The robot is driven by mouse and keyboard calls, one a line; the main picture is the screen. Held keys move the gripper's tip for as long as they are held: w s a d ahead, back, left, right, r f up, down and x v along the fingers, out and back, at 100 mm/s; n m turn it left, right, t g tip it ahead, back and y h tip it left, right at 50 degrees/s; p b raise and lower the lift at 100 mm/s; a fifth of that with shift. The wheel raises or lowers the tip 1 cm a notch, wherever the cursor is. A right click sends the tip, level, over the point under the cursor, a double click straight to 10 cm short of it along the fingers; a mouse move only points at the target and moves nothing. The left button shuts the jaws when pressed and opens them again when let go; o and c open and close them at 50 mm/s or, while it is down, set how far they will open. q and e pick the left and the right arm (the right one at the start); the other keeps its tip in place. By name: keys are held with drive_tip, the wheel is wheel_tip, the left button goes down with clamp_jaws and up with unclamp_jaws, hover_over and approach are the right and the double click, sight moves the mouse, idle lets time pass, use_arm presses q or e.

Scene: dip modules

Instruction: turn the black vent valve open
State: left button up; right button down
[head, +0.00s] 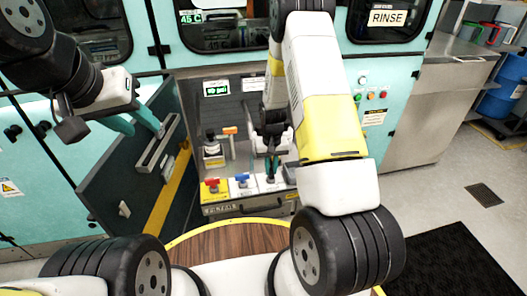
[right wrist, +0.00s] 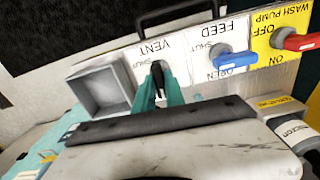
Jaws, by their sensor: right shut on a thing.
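The black vent valve handle (right wrist: 158,72) stands on a white plate (right wrist: 140,58) marked VENT and SHUT in the right wrist view, where the lettering is upside down. My right gripper (right wrist: 160,92) has its teal fingers on either side of the handle and is shut on it. In the head view my right gripper (head: 272,166) reaches down to the rightmost plate of the valve row, and the handle is mostly hidden there. Any OPEN marking on the vent plate is hidden by the gripper. My left gripper (head: 132,122) is empty, its teal fingers apart, at the left.
Beside the vent are a blue feed valve (right wrist: 232,58) and a red wash pump valve (right wrist: 298,41). A grey square box (right wrist: 100,88) sits on the vent's other side. An open dark door panel (head: 130,175) stands left of the bay. A round wooden top (head: 225,240) lies in front.

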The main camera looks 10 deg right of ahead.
sight(271, 170)
drive_tip(key=shift+w+n, duration=0.1)
drive_tip(key=shift+n, duration=0.3)
drive_tip(key=c, duration=1.4)
unclamp_jaws()
drive_tip(key=shift+r, duration=3.9)
